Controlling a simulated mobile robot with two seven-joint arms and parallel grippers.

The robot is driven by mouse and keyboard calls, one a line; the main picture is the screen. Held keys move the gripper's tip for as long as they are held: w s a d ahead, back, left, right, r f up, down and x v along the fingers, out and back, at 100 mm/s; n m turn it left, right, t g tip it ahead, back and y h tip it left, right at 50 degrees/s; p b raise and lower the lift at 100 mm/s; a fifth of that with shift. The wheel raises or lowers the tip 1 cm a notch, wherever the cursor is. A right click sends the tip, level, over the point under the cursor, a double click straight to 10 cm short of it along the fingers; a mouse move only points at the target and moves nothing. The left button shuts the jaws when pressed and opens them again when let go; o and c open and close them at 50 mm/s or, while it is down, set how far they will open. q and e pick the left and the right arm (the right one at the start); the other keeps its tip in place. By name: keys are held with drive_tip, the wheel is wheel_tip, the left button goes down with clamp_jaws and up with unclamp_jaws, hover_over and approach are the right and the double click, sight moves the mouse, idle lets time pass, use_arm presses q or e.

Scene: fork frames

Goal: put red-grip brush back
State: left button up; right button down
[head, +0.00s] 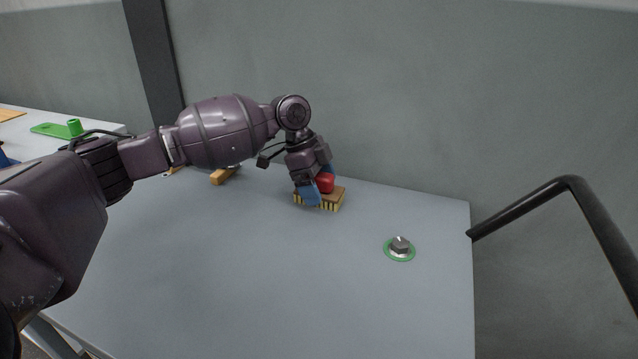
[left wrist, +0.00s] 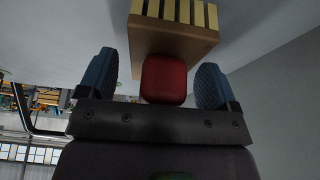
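The brush has a wooden block with pale bristle tufts (head: 333,200) and a red grip (head: 326,182). It rests near the back edge of the grey table. My left gripper (head: 316,185) is over it with blue fingers. The wooden block (left wrist: 170,40) is beyond the grip. My right gripper is not in view.
A metal hex bolt (head: 400,245) stands in a green ring on the grey table (head: 270,290). A wooden piece (head: 222,176) lies partly behind my left arm. A second table at far left holds a green part (head: 60,130). A dark bent bar (head: 530,205) is at right.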

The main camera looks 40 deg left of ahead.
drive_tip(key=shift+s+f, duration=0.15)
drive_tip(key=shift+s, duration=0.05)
use_arm(q)
drive_tip(key=shift+f+b, duration=0.45)
drive_tip(key=shift+b, duration=0.05)
drive_tip(key=p+v, duration=0.1)
drive_tip(key=v, duration=0.1)
drive_tip(key=p+v, duration=0.1)
drive_tip(key=v, duration=0.1)
drive_tip(key=shift+w+d+r, duration=0.1)
drive_tip(key=shift+w+r, duration=0.05)
drive_tip(key=shift+r, duration=0.25)
drive_tip(key=shift+p+v, duration=0.3)
drive_tip(key=shift+v, duration=0.7)
drive_tip(key=v, duration=0.2)
drive_tip(key=shift+s+r+p, duration=0.25)
drive_tip(key=shift+s+p, duration=0.05)
drive_tip(key=shift+p, duration=0.05)
drive_tip(key=shift+a+r, duration=0.35)
drive_tip(key=shift+s+a+r, duration=0.1)
drive_tip(key=shift+a+r, duration=0.25)
drive_tip(key=shift+r, duration=0.25)
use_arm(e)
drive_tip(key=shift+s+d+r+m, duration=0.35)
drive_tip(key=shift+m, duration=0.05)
